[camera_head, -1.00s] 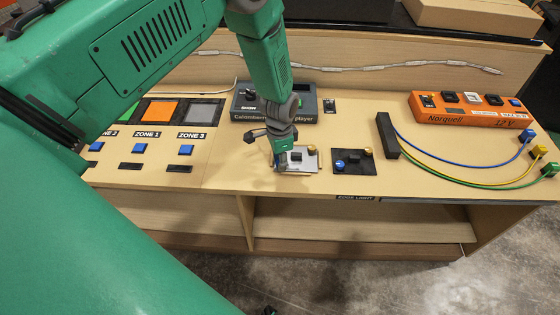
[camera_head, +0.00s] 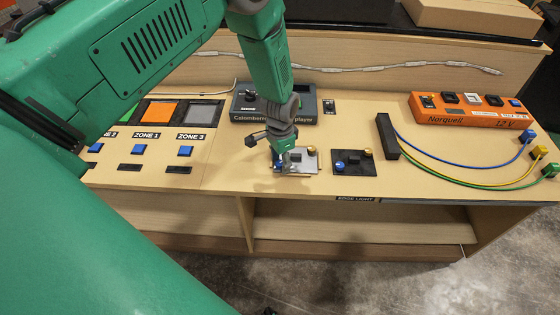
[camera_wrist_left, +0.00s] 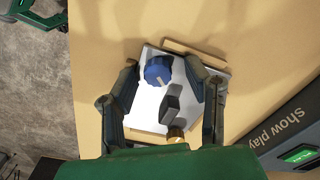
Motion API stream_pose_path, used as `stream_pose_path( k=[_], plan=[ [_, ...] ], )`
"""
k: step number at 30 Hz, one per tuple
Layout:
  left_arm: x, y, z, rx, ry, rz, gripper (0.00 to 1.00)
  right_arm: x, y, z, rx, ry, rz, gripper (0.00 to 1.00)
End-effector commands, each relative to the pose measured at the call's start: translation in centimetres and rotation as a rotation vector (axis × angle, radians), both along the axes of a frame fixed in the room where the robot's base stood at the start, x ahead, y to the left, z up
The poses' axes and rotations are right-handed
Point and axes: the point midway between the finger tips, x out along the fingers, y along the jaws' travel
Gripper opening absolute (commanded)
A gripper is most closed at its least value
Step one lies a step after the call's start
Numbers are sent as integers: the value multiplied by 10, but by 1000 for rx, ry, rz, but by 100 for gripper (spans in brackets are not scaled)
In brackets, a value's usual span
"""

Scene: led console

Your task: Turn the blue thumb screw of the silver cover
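The silver cover (camera_head: 308,157) is a flat plate on the tabletop, also seen in the left wrist view (camera_wrist_left: 148,104). Its blue thumb screw (camera_wrist_left: 158,70) is at one corner, and a brass screw (camera_wrist_left: 175,134) is at the opposite end. A dark handle (camera_wrist_left: 171,103) stands between them. My left gripper (camera_wrist_left: 161,68) is open over the cover, with one finger on each side of the blue screw and visible gaps. In the head view the left gripper (camera_head: 285,158) partly hides the blue screw.
A dark plate (camera_head: 355,168) with blue and brass screws lies just right of the silver cover. The Calomben player (camera_head: 275,103) stands behind. A black block (camera_head: 387,136) with coloured cables and an orange power box (camera_head: 470,110) are at right. Blue buttons (camera_head: 186,150) are at left.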

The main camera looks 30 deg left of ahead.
Motion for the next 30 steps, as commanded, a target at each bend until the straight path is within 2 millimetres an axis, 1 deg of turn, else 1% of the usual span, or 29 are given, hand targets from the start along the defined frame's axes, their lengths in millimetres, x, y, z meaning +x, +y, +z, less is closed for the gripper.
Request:
stream_pose_path(
  k=[6, 8, 10, 14, 21, 25, 27, 30],
  plan=[
    [-2, 0, 1, 0, 3, 0, 43, -1, 0, 0, 0, -2, 0, 40],
    [-2, 0, 4, 0, 3, 0, 43, -3, 0, 1, 0, -2, 0, 40],
    [-1, 0, 11, 0, 2, 0, 43, -3, 0, 1, 0, -3, 0, 40],
    [-1, 0, 35, 1, 0, -1, 43, -3, 0, 1, 0, -3, 0, 40],
    [0, 0, 86, 0, 1, -1, 43, -3, 0, 1, 0, -3, 0, 40],
    [0, 0, 105, 0, 2, 0, 43, -2, 0, 1, 0, -3, 0, 40],
    [1, 0, 112, 0, 2, 0, 43, -2, 0, 1, 0, -3, 0, 40],
    [0, 0, 117, 0, 4, 0, 43, -2, 0, 1, 0, -3, 0, 40]
  ],
)
